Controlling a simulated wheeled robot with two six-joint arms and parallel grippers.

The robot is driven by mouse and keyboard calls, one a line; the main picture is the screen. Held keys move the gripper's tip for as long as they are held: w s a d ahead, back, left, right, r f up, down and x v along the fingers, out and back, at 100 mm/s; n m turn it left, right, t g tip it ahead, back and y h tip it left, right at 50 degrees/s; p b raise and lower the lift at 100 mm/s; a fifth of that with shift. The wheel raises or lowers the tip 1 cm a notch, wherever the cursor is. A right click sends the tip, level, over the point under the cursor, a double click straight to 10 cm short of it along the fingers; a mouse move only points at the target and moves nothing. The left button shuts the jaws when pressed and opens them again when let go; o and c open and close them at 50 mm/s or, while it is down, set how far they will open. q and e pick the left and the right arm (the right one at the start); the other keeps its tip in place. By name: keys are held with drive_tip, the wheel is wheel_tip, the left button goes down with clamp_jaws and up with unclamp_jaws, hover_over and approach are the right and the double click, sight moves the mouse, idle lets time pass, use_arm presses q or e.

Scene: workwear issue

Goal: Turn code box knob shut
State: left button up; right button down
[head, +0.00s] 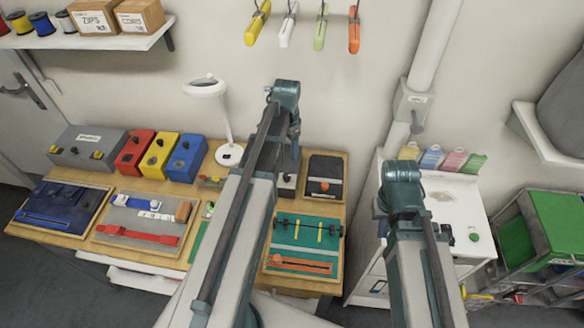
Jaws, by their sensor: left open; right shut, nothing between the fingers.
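Several boxes with dark knobs stand in a row at the back of the wooden table: a red box (135,152), a yellow box (157,154) and a blue box (187,158). A dark box with an orange knob (324,187) lies farther right, and a grey wall box (411,103) has a dark knob under it. I cannot tell which one is the code box, or how its knob is turned. My two arms rise from the bottom, the left across the table, the right before the white cabinet. I cannot make out either gripper.
A lamp (207,90) stands behind the boxes. Trays with a blue garment (60,205), straps (140,235) and a green mat (303,240) fill the table front. A white cabinet (455,200) and a green-topped trolley (562,215) stand right. Coloured tools hang above.

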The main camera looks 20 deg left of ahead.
sight(287, 175)
use_arm(q)
drive_tip(key=shift+w+a, duration=0.15)
drive_tip(key=shift+a, duration=0.25)
wheel_tip(287, 175, down, 14)
drive_tip(key=b, duration=1.4)
drive_tip(key=shift+r, duration=0.15)
clamp_jaws()
